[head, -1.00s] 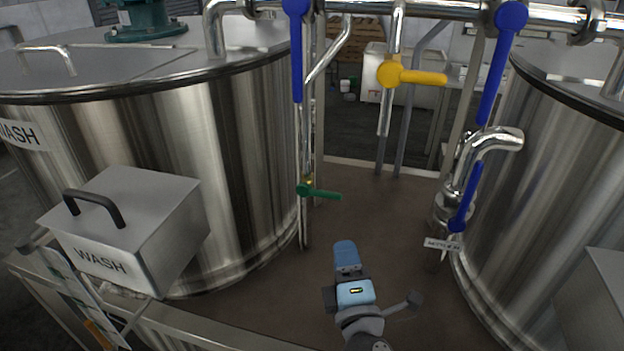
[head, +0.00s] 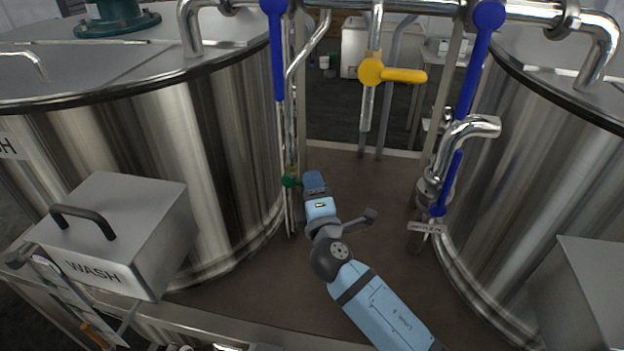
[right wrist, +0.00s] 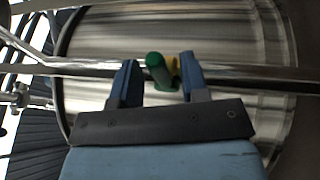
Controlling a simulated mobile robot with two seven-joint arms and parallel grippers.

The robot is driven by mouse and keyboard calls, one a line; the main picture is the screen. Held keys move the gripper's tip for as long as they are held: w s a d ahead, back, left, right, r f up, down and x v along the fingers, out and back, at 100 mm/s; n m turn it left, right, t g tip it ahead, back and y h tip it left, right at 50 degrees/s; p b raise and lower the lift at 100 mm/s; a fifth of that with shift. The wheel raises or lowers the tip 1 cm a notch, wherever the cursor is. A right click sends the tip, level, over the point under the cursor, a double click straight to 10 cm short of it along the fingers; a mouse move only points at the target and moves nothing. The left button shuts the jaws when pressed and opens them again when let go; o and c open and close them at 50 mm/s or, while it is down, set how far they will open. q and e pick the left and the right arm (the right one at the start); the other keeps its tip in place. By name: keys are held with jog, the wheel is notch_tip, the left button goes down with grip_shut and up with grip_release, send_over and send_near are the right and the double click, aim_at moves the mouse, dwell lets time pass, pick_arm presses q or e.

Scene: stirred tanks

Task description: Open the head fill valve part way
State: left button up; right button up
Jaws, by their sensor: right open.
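A small valve with a green lever (head: 290,181) sits on the thin vertical pipe between the two tanks. My right gripper (head: 313,180) has its fingers at this lever and hides most of it in the head view. In the right wrist view the green lever (right wrist: 157,68) points toward the camera, between the two open blue fingers of the gripper (right wrist: 159,75). Gaps show on both sides of it, so the fingers look apart from it. A bit of yellow shows at the valve behind it. I cannot read which valve is the head fill valve. My left gripper is out of view.
A yellow-handled valve (head: 371,72) and long blue levers (head: 278,55) hang from the overhead pipe. Steel tanks stand left (head: 150,140) and right (head: 560,170). A bent outlet pipe (head: 470,130) is at right. A WASH box (head: 120,230) stands at front left.

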jog(key=shift+w+a+r, duration=0.1)
jog(key=shift+w, duration=0.4)
grip_shut()
